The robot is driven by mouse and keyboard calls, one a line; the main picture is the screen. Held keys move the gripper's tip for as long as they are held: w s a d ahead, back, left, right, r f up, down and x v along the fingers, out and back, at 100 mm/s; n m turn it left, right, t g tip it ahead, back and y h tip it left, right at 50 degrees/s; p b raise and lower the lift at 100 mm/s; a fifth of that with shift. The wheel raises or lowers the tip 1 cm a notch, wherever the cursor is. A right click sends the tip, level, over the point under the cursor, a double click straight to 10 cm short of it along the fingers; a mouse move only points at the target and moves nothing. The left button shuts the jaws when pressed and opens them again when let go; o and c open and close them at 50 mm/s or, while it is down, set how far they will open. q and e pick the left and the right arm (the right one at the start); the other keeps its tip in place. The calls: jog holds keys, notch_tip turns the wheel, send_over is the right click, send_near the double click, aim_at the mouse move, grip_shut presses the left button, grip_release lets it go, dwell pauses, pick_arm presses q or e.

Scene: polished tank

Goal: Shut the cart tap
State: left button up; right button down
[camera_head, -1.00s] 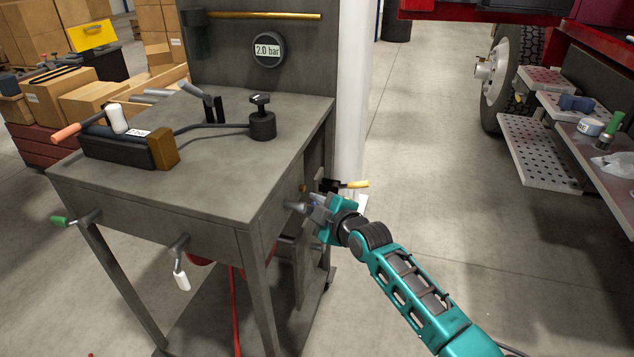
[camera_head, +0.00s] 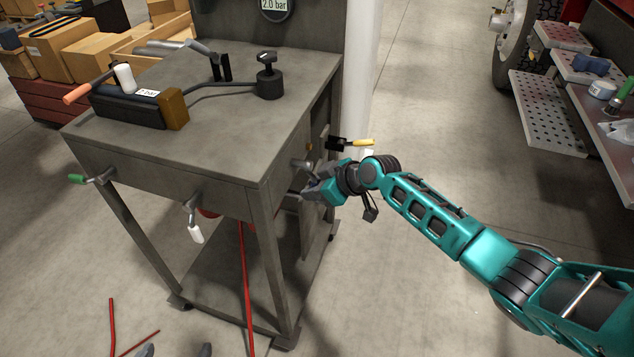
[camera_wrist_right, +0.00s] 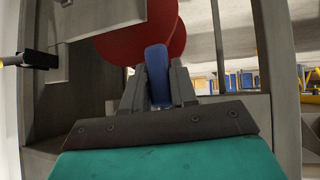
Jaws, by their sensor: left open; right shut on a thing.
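The grey cart (camera_head: 215,165) stands left of centre, with several coloured handles around its sides. My right gripper (camera_head: 308,190) is at its right side, just below a grey tap stub (camera_head: 300,163). In the right wrist view my right gripper (camera_wrist_right: 158,88) is shut on a blue handle (camera_wrist_right: 157,65). The handle's inner end lies in front of a red rounded body (camera_wrist_right: 140,35); how it joins the tap is hidden. My left gripper (camera_head: 176,351) shows only two dark fingertips, spread apart and empty, at the bottom edge.
A yellow-handled lever (camera_head: 357,142) sticks out just above my right gripper. A green handle (camera_head: 78,179) and a white handle (camera_head: 196,234) are at the front. A red hose (camera_head: 246,285) hangs under the cart. A perforated shelf (camera_head: 548,112) is at right; floor between is clear.

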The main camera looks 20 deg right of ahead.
jog(key=shift+s+a+g, duration=0.15)
jog(key=shift+s+g, duration=0.05)
jog(key=shift+g, duration=0.2)
jog(key=shift+s+m+y, duration=0.1)
jog(key=shift+m+y, duration=0.2)
jog(key=c, duration=1)
grip_release()
jog(key=shift+a, duration=0.1)
jog(key=p+v, duration=0.1)
jog(key=v, duration=1.2)
